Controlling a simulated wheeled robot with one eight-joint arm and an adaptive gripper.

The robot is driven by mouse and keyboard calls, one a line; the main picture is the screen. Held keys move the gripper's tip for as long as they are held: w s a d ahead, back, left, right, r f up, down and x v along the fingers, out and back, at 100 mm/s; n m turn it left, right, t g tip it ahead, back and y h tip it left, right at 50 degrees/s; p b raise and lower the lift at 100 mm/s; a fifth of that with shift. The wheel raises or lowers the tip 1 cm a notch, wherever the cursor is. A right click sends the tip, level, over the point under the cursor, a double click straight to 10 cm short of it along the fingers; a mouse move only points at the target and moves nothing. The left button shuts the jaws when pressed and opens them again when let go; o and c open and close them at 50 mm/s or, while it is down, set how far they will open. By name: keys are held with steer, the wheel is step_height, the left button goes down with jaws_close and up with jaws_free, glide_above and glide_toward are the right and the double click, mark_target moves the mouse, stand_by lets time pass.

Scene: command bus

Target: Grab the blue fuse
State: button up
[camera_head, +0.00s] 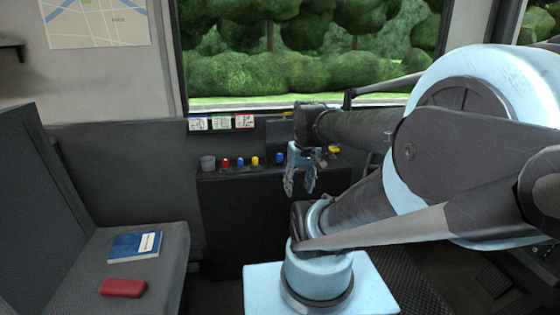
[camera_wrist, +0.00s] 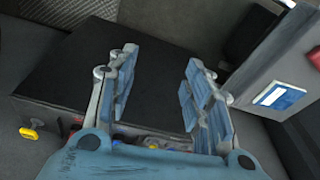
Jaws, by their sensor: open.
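In the head view, a small blue fuse (camera_head: 240,162) stands in a row on the dark ledge under the window, between a red one (camera_head: 226,163) and a yellow one (camera_head: 255,161). A second small blue piece (camera_head: 280,158) stands apart, farther right on the ledge. I cannot tell which one is meant. My gripper (camera_head: 301,188) is open and empty, pointing down in front of the ledge, right of both blue pieces. In the wrist view, my gripper's fingers (camera_wrist: 160,68) are spread apart. A blue bit (camera_wrist: 150,142) shows low between them, partly hidden by the gripper.
A grey cup (camera_head: 208,162) stands left of the row. The ledge tops a dark cabinet (camera_head: 240,215). A seat (camera_head: 75,285) at left holds a blue book (camera_head: 134,246) and a red case (camera_head: 123,288). Signs (camera_head: 221,123) are behind the ledge.

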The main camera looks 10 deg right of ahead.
steer(key=w+d+r+n+y, duration=0.15)
steer(key=w+r, duration=0.25)
steer(key=w, duration=0.5)
steer(key=w+r+n, duration=0.2)
steer(key=w+r, duration=0.2)
steer(key=w, duration=0.4)
steer(key=n+y, duration=0.1)
steer(key=n, duration=0.3)
glide_above(280, 154)
steer(key=s+d, duration=0.1)
steer(key=d, duration=0.1)
step_height(280, 154, down, 10)
steer(key=f, duration=0.1)
steer(key=a+f, duration=0.1)
steer(key=f, duration=0.1)
steer(key=shift+w+a+t, duration=0.15)
steer(key=shift+w+t, duration=0.2)
steer(key=shift+t, duration=0.05)
steer(key=shift+x, duration=0.85)
steer(key=c, duration=0.9)
